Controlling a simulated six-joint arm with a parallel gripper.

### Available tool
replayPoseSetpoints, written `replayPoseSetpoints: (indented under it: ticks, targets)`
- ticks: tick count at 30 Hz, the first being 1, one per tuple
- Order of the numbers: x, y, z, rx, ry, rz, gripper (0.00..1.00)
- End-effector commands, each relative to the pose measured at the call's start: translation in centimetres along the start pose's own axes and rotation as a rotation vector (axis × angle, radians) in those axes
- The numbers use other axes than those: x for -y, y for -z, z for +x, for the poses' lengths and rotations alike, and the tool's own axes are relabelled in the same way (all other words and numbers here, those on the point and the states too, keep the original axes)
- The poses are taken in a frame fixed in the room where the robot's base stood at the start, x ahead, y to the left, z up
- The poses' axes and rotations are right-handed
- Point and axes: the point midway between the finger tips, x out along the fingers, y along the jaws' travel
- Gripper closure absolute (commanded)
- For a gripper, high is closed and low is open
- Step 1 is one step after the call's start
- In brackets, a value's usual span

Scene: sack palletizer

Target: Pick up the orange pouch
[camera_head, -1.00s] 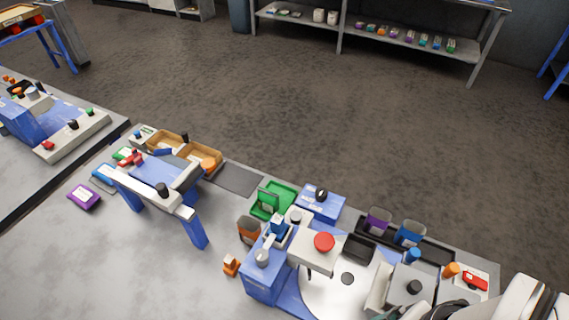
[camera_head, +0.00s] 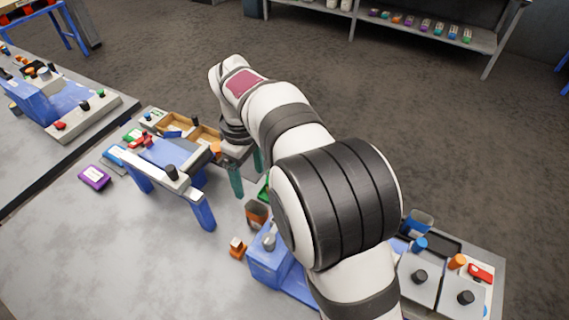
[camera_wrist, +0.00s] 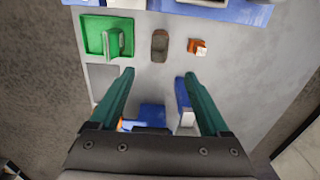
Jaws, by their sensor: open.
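The orange pouch (camera_head: 256,213) stands on the grey bench in the head view, beside the blue machine; its side looks dark. In the wrist view the pouch (camera_wrist: 160,47) shows as a small brownish shape beyond my fingertips, between the green tray and a small orange block (camera_wrist: 197,47). My gripper (camera_head: 248,182) has teal fingers and points down over the bench, behind the pouch in the head view. In the wrist view my gripper (camera_wrist: 157,76) is open with nothing held between its fingers, and apart from the pouch.
The green tray (camera_wrist: 92,38) lies close to the pouch. A blue frame machine (camera_head: 165,152) stands at left, partly under the fingers in the wrist view. A blue sealing machine (camera_head: 268,262) stands at right. A purple pouch (camera_head: 95,178) lies on the open bench at left.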

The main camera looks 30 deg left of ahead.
Motion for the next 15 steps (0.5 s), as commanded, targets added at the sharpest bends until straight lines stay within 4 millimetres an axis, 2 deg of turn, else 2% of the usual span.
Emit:
replayPoseSetpoints:
  ticks: [3,6,11,15]
  targets:
    - [0.1,-0.2,3.6,0.003,0.005,0.004,0.20]
    - [0.0,-0.2,6.2,0.001,0.003,0.006,0.20]
    - [0.0,-0.2,8.6,-0.001,0.001,0.006,0.20]
    - [-0.1,-0.5,11.2,0.001,0.003,0.007,0.20]
